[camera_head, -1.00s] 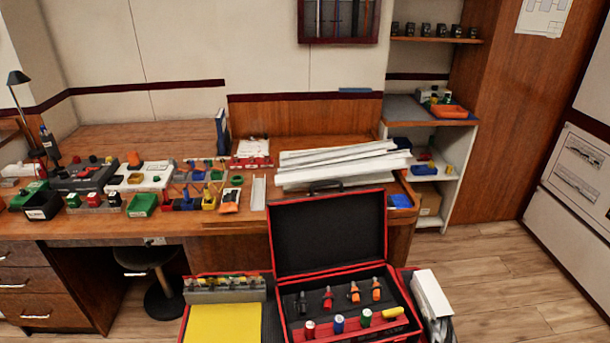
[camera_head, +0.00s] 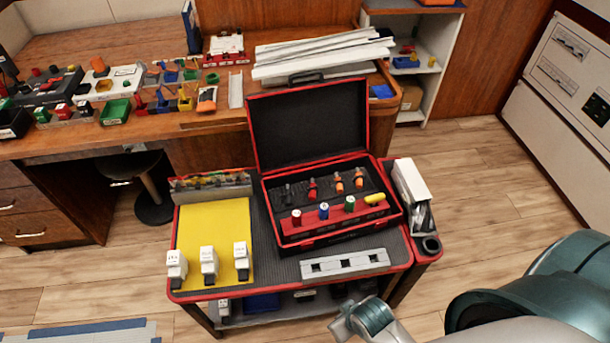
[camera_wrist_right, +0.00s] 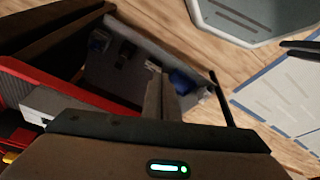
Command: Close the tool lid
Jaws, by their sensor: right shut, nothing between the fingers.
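The tool case (camera_head: 322,229) is black with red edges and stands on a cart. Its lid (camera_head: 309,127) is up, leaning back slightly past upright, with the black inner side facing me. Several small screwdriver-like tools and coloured cylinders sit in the open case. My right arm comes in from the lower right of the head view, in front of the cart and apart from the lid. In the right wrist view my right gripper (camera_wrist_right: 163,97) is shut and empty, with the cart's red edge to its left. My left gripper is out of view.
The cart also bears a yellow mat (camera_head: 213,228) with three white breakers and a grey slotted strip (camera_head: 345,263). A white box (camera_head: 412,187) stands to the case's right. The workbench (camera_head: 172,118) is close behind the lid. Wooden floor is clear to the right.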

